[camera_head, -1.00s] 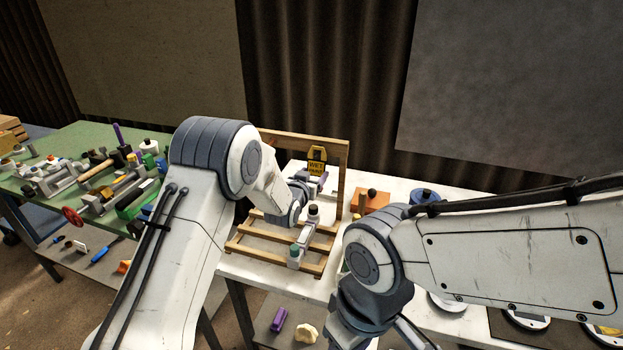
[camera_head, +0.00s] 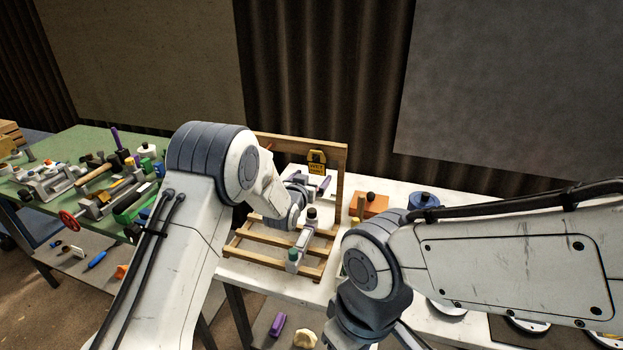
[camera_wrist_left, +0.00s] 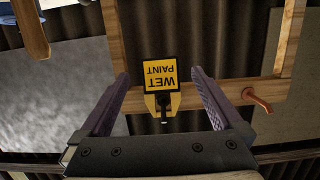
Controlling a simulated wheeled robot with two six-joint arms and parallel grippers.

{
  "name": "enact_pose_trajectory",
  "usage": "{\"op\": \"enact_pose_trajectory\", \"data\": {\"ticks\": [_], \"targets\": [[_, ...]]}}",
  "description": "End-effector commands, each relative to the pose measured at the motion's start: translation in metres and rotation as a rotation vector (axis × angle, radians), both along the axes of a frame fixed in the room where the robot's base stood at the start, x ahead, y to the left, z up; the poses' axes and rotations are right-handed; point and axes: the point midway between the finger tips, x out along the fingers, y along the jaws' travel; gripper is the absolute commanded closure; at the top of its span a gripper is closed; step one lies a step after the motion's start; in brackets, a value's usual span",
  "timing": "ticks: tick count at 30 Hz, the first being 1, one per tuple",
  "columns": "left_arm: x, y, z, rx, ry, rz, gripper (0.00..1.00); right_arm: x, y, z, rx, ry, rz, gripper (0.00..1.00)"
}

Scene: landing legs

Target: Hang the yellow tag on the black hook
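The yellow tag (camera_head: 316,165), marked WET PAINT, is at the top rail of the wooden frame, and shows upside down in the left wrist view (camera_wrist_left: 160,74). Its yellow top part lies against the rail. The black hook (camera_wrist_left: 163,106) shows as a small dark peg at that top part, and the tag appears to hang on it. My left gripper (camera_wrist_left: 160,100) is open, with purple fingers on both sides of the tag and visible gaps to it. In the head view the left gripper (camera_head: 318,188) is just below the tag. My right gripper is out of view.
A copper-coloured peg (camera_wrist_left: 257,100) sticks out of the same rail. The wooden frame (camera_head: 341,190) stands on a white table (camera_head: 240,272). An orange block (camera_head: 371,205) and a blue round object (camera_head: 424,199) are to its right. A green table (camera_head: 85,143) with tools is at left.

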Motion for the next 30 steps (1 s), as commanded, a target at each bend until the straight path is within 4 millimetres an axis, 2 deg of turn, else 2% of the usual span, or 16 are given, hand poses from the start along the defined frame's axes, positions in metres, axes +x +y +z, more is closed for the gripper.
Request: {"op": "enact_pose_trajectory", "data": {"ticks": [8,11,21,27,30], "targets": [[-0.006,0.002,0.001,0.000,0.000,0.000,0.00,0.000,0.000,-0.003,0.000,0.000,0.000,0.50],[-0.018,0.006,0.003,0.000,0.000,0.000,0.00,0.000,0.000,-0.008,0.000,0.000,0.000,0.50],[-0.076,0.024,0.015,0.000,-0.001,0.000,0.00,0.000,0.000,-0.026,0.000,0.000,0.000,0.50],[-0.095,0.030,0.021,0.000,0.001,0.000,0.00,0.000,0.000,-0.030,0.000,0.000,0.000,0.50],[-0.105,0.026,0.022,0.011,0.034,-0.009,0.00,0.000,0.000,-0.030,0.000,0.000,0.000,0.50]]}}
